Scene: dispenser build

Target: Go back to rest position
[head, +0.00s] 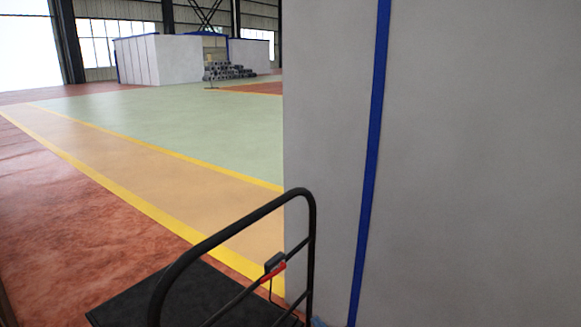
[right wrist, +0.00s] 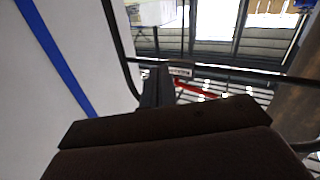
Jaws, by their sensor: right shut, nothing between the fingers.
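My right gripper (right wrist: 168,132) fills the bottom of the right wrist view as dark brown blocks, close to the camera. It is shut, with nothing seen held in it. I cannot make out either gripper clearly in the head view. My left gripper is not in view. A black cart handle (head: 312,225) stands low in the middle of the head view. A small black and red piece (head: 274,265) sits on its lower bar. A dark bar with a small label (right wrist: 180,71) and a red part (right wrist: 195,90) shows beyond my right gripper in the wrist view.
A large grey wall with a blue stripe (head: 371,140) stands close on the right. The cart's black platform (head: 135,302) is low at the front. Green floor (head: 170,125) and a yellow-edged lane (head: 130,160) are clear at the left. White box structures (head: 165,60) stand far back.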

